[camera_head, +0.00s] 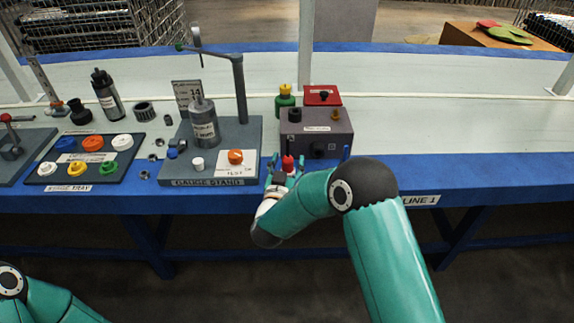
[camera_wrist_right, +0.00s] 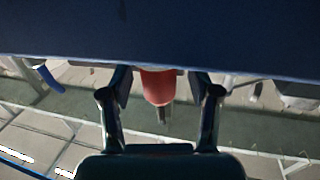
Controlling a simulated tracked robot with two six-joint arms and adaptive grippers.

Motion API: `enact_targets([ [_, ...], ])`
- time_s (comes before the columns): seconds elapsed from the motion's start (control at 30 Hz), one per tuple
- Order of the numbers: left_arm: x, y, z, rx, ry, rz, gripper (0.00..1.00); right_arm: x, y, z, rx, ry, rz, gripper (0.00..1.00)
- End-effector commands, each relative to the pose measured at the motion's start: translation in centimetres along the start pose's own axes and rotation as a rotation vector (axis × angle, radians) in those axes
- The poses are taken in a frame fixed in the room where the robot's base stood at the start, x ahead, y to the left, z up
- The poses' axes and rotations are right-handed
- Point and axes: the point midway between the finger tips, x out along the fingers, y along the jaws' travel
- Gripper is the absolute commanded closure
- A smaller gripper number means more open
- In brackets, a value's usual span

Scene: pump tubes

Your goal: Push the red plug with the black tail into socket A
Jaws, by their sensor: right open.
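The red plug (camera_head: 288,163) stands at the table's front edge, just in front of the grey box. In the right wrist view the red plug (camera_wrist_right: 158,88) hangs below a dark blue surface, with a dark tail (camera_wrist_right: 162,114) toward me. My right gripper (camera_head: 284,172) is at the plug. In the wrist view its open fingers (camera_wrist_right: 161,84) stand on either side of the plug, with gaps visible. The grey box (camera_head: 316,131) has a dark socket on its front (camera_head: 318,149) and fittings on top; its lettering is too small to read. My left gripper is out of view.
The gauge stand (camera_head: 250,165) with its upright post is close to the left of the right gripper. A green and yellow fitting (camera_head: 285,98) and a red box (camera_head: 322,96) stand behind. The right tabletop (camera_head: 450,120) is clear.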

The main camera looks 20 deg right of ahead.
Motion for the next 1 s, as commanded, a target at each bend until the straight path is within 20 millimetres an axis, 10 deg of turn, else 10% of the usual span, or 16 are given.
enact_targets([
  [0.13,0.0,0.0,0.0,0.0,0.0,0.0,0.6,0.0,0.0,0.0,0.0,0.0,0.0,0.42],
  [0.5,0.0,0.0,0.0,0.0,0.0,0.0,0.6,0.0,0.1,0.0,0.0,0.0,0.001,1.0],
  [1.0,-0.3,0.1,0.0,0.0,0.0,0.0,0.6,0.0,0.1,-1.4,0.002,0.002,0.002,1.0],
])
